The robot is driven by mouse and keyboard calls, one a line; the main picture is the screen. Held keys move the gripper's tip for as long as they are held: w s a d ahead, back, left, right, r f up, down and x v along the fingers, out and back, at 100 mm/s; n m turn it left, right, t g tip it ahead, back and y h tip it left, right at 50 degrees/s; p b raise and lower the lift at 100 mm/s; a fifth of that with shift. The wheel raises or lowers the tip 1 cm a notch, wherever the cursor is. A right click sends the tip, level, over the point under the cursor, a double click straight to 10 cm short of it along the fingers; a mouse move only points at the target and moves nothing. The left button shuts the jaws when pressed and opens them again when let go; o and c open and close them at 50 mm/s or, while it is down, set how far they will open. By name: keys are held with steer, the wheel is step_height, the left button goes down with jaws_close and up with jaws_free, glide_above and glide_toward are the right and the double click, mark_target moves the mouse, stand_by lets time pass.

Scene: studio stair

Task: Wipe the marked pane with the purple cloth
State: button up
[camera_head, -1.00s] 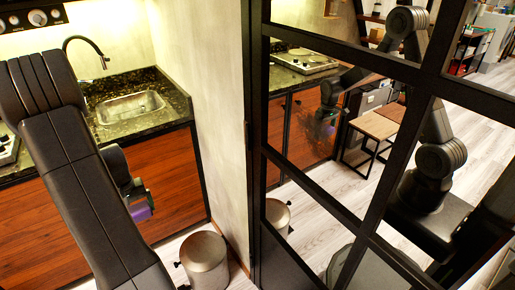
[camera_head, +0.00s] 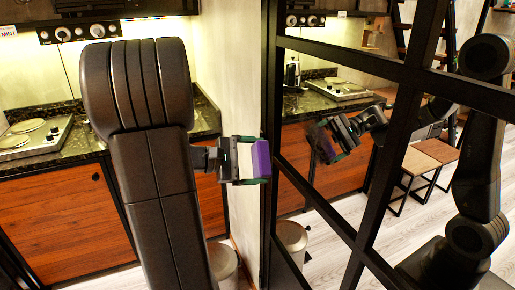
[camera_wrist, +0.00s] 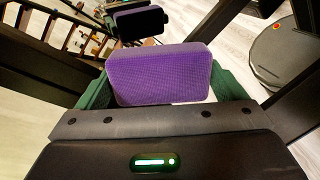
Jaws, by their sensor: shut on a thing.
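In the head view the cloth is at the centre, just left of the dark upright of the glass partition. In the wrist view the cloth (camera_wrist: 160,75) sits between the green fingers, its broad purple face showing. The framed glass pane (camera_head: 345,185) is right of my gripper and reflects my arm and the cloth. In the wrist view the cloth's reflection lies apart from the cloth, so a gap remains. A faint dark smudge shows near the reflected gripper; its outline is unclear.
Dark frame bars (camera_head: 393,150) divide the glass. A counter (camera_head: 45,150) with a hob (camera_head: 35,137) stands behind my arm at left. A round metal bin (camera_head: 222,265) stands on the floor, partly hidden by my arm.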

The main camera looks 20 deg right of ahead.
mark_target(297, 134)
steer(key=r, duration=0.2)
steer(key=s+r+t+h, duration=0.1)
steer(key=r, duration=0.1)
steer(key=r+n+h, duration=0.1)
steer(key=r, duration=0.1)
steer(key=shift+s+d+b, duration=0.1)
steer(key=shift+s+b, duration=0.1)
steer(key=shift+b, duration=0.2)
steer(key=shift+w+d, duration=0.15)
steer(key=shift+d, duration=1.35)
steer(key=shift+w+d, duration=0.1)
steer(key=shift+d, duration=1.35)
steer(key=shift+w+d, duration=0.1)
steer(key=shift+d, duration=0.85)
